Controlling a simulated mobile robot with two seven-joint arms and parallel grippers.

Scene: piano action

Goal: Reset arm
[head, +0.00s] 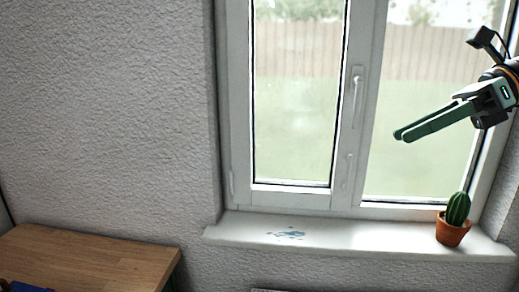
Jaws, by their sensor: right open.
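My right gripper (400,136) comes in from the right edge in the head view, in front of the right window pane. Its two long green fingers point left and slightly down. They look close together in this view, with nothing seen between them. It is above and to the left of the potted cactus and touches nothing that I can see. My left gripper is out of view.
A green cactus in a terracotta pot (452,233) stands on the right of the white window sill (350,237). A blue-grey splash mark (289,233) is on the sill. A wooden table (90,258) is at lower left, with a blue thing (25,286) at its front. The window (300,100) is closed.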

